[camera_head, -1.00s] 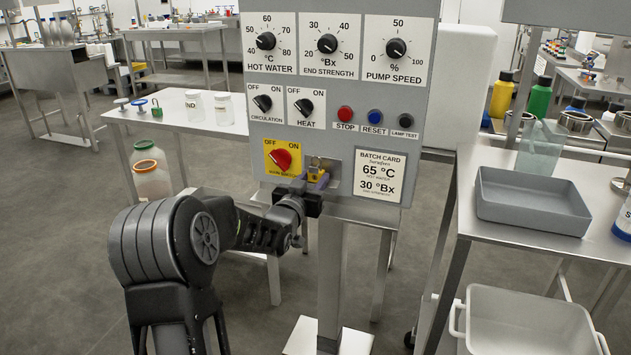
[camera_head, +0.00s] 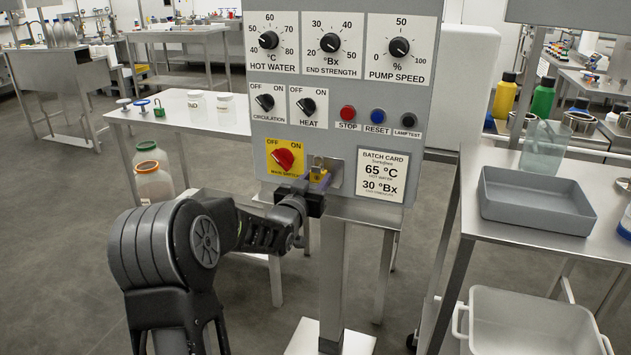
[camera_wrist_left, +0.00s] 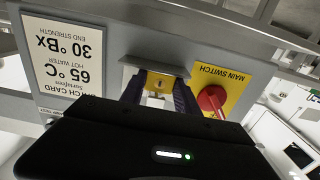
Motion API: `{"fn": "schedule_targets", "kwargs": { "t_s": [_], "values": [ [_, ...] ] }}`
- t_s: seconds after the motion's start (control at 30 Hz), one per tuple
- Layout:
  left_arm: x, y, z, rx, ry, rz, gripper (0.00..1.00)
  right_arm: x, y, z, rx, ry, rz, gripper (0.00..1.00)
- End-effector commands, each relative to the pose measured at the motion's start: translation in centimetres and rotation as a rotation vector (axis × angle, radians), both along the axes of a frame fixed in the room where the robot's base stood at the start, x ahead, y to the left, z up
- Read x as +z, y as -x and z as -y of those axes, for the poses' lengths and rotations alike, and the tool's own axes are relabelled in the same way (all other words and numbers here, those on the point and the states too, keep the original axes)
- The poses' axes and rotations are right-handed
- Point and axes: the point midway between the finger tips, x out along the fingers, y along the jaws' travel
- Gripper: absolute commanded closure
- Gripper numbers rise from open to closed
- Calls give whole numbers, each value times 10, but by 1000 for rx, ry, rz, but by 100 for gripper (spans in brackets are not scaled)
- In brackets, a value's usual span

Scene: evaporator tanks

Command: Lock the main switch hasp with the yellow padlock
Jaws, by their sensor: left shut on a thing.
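The main switch (camera_head: 284,158) is a red knob on a yellow plate, low on the grey control panel. It also shows in the left wrist view (camera_wrist_left: 212,100). My left gripper (camera_head: 316,188) is at the panel's lower edge, just right of the switch. It is shut on the yellow padlock (camera_wrist_left: 159,82), which sits between the fingers in the left wrist view. The padlock is small and partly hidden by the fingers in the head view. A grey metal bracket (camera_wrist_left: 150,66) is right at the padlock. I cannot tell whether the shackle passes through the hasp. My right gripper is not in view.
The batch card (camera_head: 380,176) is right of the padlock, and the dials are above. A grey tray (camera_head: 536,200) stands on the right table. A white bin (camera_head: 530,325) is below it. Jars and small coloured items are on the left table (camera_head: 180,108).

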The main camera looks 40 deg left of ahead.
Motion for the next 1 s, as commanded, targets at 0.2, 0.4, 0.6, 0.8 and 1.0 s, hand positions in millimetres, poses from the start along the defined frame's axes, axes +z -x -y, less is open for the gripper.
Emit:
{"fn": "schedule_targets", "kwargs": {
  "t_s": [0.2, 0.4, 0.6, 0.8, 1.0],
  "values": [
    [1, 0, 0, -1, 0, 1, 54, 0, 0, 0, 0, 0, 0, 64],
    [0, 0, 0, -1, 0, 0, 37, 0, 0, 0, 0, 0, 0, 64],
    [-1, 0, 0, 0, 1, -2, 37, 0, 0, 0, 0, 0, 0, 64],
    [-1, 5, 2, 0, 0, -1, 37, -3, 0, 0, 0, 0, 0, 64],
    [-2, 20, 7, 0, 0, 0, 37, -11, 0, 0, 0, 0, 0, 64]
  ]
}}
